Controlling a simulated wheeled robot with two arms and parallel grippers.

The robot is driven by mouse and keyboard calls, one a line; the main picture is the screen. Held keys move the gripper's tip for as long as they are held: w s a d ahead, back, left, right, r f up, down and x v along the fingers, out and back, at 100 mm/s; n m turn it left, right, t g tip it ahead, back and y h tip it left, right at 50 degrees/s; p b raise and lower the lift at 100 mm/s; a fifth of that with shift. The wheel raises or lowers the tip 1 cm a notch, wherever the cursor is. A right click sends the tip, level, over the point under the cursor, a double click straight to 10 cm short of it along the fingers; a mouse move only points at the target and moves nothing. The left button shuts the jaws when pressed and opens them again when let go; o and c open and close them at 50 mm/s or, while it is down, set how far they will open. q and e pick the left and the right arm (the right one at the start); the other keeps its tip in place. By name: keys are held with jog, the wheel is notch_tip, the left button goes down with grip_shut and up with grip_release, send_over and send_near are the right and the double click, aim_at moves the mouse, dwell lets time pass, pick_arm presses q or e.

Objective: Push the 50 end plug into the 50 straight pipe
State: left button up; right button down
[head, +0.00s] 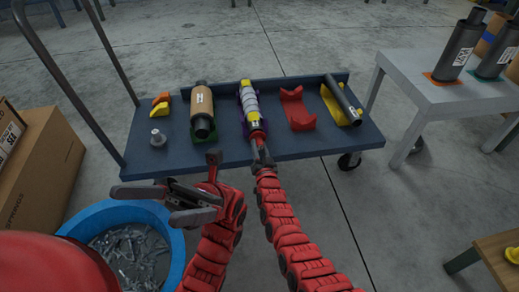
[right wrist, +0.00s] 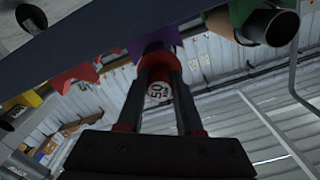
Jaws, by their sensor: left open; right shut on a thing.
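A silver-grey pipe with yellow bands (head: 249,103), which looks like the 50 straight pipe, lies lengthwise in a purple cradle (head: 260,124) on the blue cart. My right gripper (head: 258,137) is shut on a red end plug (head: 256,127) at the pipe's near end. In the right wrist view the plug (right wrist: 158,92) shows a round white "50" label between my fingers, below the purple cradle (right wrist: 168,42). The plug appears in line with the pipe; how far it sits inside is hidden. My left gripper (head: 150,203) is open and empty, in front of the cart's near edge.
The cart's deck (head: 275,152) also holds a brown muffler (head: 202,101) in a green cradle, an empty red cradle (head: 297,109), a dark pipe (head: 341,102) on a yellow cradle, and a small grey part (head: 157,139). A blue bin (head: 90,219) stands at lower left.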

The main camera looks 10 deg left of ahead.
jog(key=shift+w+a+b, duration=0.25)
jog(key=shift+w+b, duration=0.35)
jog(key=shift+w, duration=0.1)
jog(key=shift+c, duration=2.4)
grip_release()
jog(key=shift+r, duration=0.1)
